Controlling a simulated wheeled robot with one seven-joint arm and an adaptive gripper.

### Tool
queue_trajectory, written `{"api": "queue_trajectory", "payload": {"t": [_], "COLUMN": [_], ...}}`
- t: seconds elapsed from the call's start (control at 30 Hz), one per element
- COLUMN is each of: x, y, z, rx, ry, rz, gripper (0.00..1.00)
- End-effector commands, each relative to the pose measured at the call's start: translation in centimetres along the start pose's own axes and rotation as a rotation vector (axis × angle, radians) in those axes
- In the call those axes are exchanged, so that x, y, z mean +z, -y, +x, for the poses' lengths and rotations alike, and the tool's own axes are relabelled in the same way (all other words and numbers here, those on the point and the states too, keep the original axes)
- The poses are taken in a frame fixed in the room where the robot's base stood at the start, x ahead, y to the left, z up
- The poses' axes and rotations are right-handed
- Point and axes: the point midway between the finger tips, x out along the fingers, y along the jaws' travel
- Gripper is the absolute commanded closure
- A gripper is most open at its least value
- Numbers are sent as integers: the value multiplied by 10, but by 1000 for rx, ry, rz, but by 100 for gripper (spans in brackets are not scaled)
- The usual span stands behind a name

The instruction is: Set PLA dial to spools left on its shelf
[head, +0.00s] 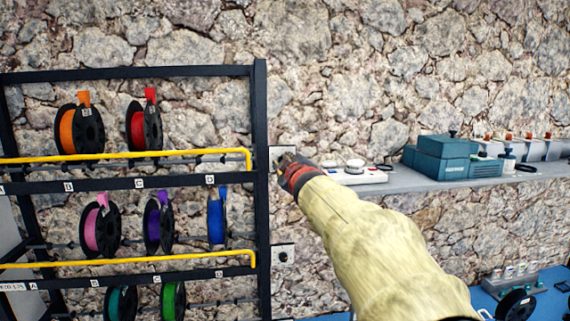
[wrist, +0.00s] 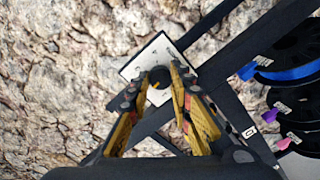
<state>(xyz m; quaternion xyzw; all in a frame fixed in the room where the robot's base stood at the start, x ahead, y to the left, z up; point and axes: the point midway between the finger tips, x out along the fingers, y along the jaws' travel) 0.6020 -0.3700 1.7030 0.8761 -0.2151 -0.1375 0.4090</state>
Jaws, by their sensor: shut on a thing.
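My gripper (head: 285,160) is at the upper white dial plate (head: 276,152), fixed beside the rack's right post. In the wrist view its fingertips (wrist: 159,76) are closed around the dark dial knob (wrist: 158,74) on the white plate (wrist: 139,61). An orange mark shows on the knob; the plate's markings are too small to read. The upper shelf holds an orange spool (head: 67,130) and a red spool (head: 138,128). The middle shelf holds a pink spool (head: 90,231), a purple spool (head: 152,225) and a blue spool (head: 215,221). I cannot read which shelf is PLA.
A second dial (head: 283,256) sits lower on the wall. Teal (head: 115,303) and green (head: 170,301) spools hang on the bottom shelf. Yellow rails (head: 130,155) cross the rack (head: 261,110). Right of my arm, a wall shelf (head: 400,184) carries a teal box (head: 445,156).

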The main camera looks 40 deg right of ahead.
Motion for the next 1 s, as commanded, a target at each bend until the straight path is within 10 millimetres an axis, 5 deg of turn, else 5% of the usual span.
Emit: {"api": "queue_trajectory", "payload": {"t": [0.13, 0.17, 0.47, 0.8, 1.0], "x": [0, 0, 0, 0, -1], "y": [0, 0, 0, 0, -1], "z": [0, 0, 0, -2, -25], "rx": [-1, -1, 0, 0, 2], "ry": [0, 0, 0, 0, -1], "rz": [1, 1, 1, 1, 1], "gripper": [100, 78, 61, 60, 60]}}
